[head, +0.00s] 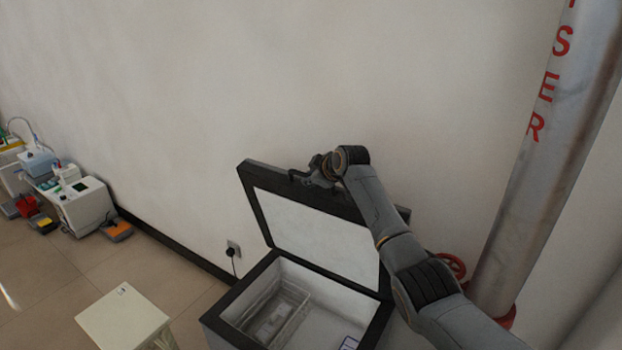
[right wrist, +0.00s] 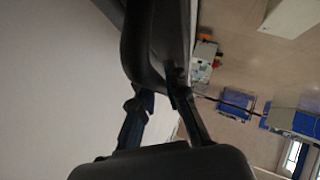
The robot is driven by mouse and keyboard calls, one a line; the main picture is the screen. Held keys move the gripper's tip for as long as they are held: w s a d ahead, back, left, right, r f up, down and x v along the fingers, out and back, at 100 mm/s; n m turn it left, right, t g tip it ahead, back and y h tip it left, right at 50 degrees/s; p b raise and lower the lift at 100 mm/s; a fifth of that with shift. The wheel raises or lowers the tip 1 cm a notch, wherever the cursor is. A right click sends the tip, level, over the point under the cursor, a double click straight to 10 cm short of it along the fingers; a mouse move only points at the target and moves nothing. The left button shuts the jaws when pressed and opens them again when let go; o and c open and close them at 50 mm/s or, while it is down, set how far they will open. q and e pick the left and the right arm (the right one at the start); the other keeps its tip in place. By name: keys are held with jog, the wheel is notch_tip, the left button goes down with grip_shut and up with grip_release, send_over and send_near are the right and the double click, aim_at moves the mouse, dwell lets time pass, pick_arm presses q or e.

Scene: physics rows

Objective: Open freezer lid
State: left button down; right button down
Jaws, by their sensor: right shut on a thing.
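The chest freezer (head: 222,321) stands against the wall in the head view, with a white inside. Its dark-framed lid (head: 258,212) is raised and tilted back toward the wall. My right gripper (head: 308,178) is at the lid's upper edge, shut on the lid handle. In the right wrist view the dark handle (right wrist: 137,50) runs between the fingers of the right gripper (right wrist: 158,95). My arm hides the right part of the lid. My left gripper is in neither view.
A clear bin (head: 270,312) sits inside the freezer. A grey pipe (head: 540,150) with a red valve wheel (head: 452,266) stands at the right. A white stool (head: 122,312) is on the floor at left. Lab equipment (head: 84,205) is farther left. The floor between is clear.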

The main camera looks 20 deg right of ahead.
jog(key=shift+w+d, duration=0.15)
jog(key=shift+d, duration=0.2)
jog(key=shift+a, duration=0.1)
jog(key=c, duration=1.3)
grip_release()
jog(key=shift+r, duration=0.1)
jog(key=shift+c, duration=0.2)
jog(key=shift+r, duration=0.1)
jog(key=v, duration=1.2)
